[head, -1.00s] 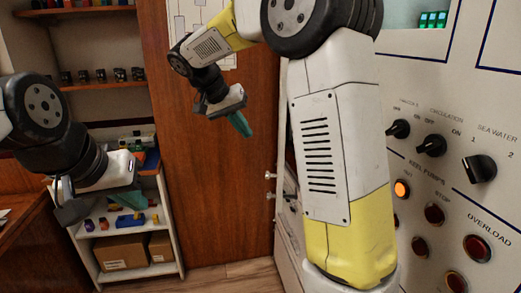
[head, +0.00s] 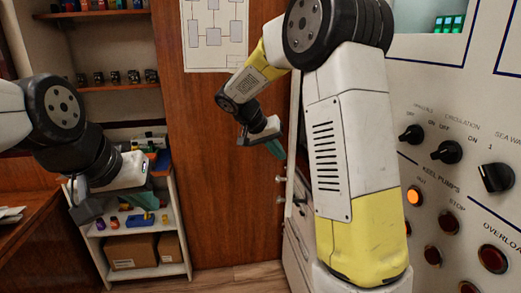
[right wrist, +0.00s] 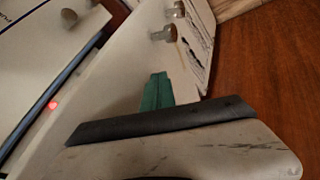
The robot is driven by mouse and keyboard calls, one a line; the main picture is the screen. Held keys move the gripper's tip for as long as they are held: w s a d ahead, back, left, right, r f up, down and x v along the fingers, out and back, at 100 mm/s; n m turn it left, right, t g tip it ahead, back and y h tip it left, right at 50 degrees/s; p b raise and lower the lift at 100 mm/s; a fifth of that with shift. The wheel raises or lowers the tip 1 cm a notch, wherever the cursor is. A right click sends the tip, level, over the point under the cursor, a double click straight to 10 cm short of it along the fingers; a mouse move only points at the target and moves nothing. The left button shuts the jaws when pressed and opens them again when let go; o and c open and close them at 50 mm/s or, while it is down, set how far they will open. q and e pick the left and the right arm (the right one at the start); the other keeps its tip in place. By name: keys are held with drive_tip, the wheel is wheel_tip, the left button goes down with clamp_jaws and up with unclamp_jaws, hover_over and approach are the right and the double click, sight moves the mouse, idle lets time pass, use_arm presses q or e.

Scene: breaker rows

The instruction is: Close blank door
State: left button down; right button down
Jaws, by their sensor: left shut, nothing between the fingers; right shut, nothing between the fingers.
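A cream cabinet front with small round knobs stands edge-on beside my right arm in the head view, with a knob (head: 281,180) showing at its left edge. In the right wrist view, a plain cream panel (right wrist: 110,80), likely the blank door, has a dark gap along its left side. I cannot tell how far open it is. My right gripper (head: 276,150) is shut and empty close to the cabinet front; its teal fingertips (right wrist: 157,92) show in front of the panel, contact unclear. My left gripper (head: 140,200) is shut and empty, far left by the shelves.
A control panel (head: 440,190) with switches and lamps fills the right side. A brown wooden panel (head: 210,150) stands behind my right gripper. A white shelf unit (head: 180,240) with boxes is at left.

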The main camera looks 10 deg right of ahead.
drive_tip(key=shift+s+d, duration=0.1)
drive_tip(key=shift+d, duration=0.25)
